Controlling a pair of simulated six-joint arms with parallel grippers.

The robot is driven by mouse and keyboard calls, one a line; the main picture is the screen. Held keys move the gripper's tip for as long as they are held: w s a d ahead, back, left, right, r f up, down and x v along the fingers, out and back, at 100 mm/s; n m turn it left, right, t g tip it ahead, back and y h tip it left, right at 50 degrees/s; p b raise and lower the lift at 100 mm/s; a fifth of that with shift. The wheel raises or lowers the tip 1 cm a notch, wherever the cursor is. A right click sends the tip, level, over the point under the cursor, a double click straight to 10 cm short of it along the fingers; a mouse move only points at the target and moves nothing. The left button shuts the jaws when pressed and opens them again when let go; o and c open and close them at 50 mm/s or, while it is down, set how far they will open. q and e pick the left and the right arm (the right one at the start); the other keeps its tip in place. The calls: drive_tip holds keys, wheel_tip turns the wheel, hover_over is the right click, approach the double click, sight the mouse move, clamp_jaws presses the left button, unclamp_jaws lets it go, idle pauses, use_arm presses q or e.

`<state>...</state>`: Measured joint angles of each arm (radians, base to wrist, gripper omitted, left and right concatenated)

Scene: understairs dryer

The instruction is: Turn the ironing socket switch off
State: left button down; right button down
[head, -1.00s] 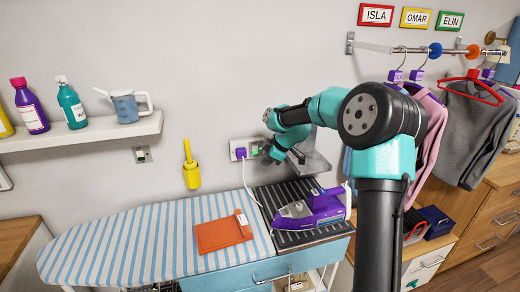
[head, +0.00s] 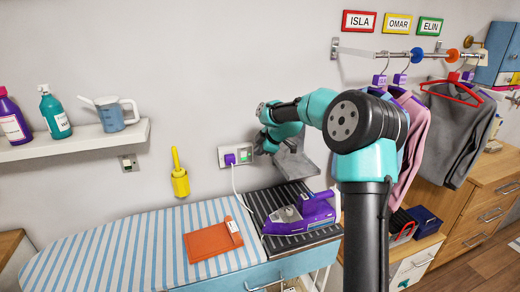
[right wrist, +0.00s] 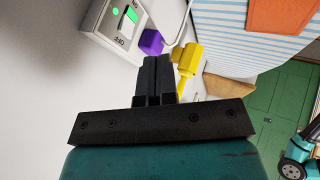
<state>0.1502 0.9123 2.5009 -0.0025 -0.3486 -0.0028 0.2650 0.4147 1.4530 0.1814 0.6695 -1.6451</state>
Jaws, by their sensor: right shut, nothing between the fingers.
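The ironing socket (head: 222,162) is a grey-white plate on the wall above the ironing board. A purple plug (head: 229,159) with a white cord sits in its left part. On its right part is a switch with a green patch (head: 246,155). In the right wrist view the socket (right wrist: 95,20) shows a green light (right wrist: 132,13), a small switch and the word OFF; the purple plug (right wrist: 151,42) is beside it. My right gripper (head: 262,148) is just right of the socket, its fingers (right wrist: 158,72) shut and empty, apart from the switch. My left gripper is not in view.
A purple iron (head: 300,214) stands on the dark ribbed rest below the socket. A grey bracket (head: 297,160) is behind my right arm.

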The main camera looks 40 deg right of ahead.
sight(241, 160)
drive_tip(key=w+f, duration=0.5)
drive_tip(key=w, duration=0.3)
drive_tip(key=shift+a, duration=0.3)
